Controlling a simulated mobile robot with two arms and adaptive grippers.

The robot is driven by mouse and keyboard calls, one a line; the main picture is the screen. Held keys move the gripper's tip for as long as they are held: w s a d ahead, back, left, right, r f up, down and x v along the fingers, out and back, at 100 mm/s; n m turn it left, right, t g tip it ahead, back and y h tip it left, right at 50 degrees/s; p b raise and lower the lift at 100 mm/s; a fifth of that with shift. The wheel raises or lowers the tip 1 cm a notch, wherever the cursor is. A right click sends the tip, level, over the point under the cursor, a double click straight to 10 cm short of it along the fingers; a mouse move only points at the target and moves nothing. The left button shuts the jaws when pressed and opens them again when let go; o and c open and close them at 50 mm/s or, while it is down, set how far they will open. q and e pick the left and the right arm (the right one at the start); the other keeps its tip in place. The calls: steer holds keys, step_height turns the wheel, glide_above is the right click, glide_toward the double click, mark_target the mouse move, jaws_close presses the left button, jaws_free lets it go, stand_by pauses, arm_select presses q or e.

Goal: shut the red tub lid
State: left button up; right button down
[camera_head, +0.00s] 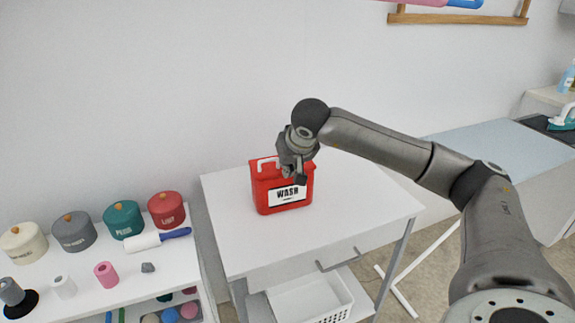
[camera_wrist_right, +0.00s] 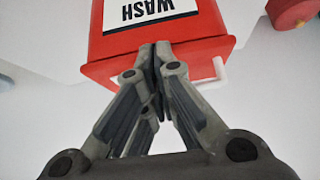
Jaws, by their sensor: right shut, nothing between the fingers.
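The red tub (camera_head: 264,195) with the "WASH" label stands upright on the white cart top. A white handle (camera_head: 262,163) shows at its upper left. In the right wrist view the tub (camera_wrist_right: 213,20) fills the top middle, its label upside down. A red slab-like top part, which looks like the lid (camera_wrist_right: 103,72), lies along its top edge. The white handle (camera_wrist_right: 208,76) sticks out there. My right gripper (camera_head: 300,178) is shut and empty, its fingertips (camera_wrist_right: 155,46) at the tub's upper front edge. I cannot tell whether they touch, or whether the lid is fully down. My left gripper is out of view.
The cart top (camera_head: 365,205) is clear around the tub. A white shelf (camera_head: 170,262) at the left holds several lidded tins, a lint roller (camera_head: 155,240) and spools. A pale blue ironing surface (camera_head: 485,147) lies at the right. The wall is close behind the cart.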

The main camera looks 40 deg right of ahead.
step_height(320, 180, up, 5)
steer(key=p, duration=0.4)
steer(key=s+a+f+b, duration=0.2)
steer(key=s+f+b, duration=0.2)
steer(key=s, duration=0.5)
steer(key=shift+a+f, duration=0.15)
steer(key=shift+a, duration=0.25)
steer(key=shift+a, duration=0.1)
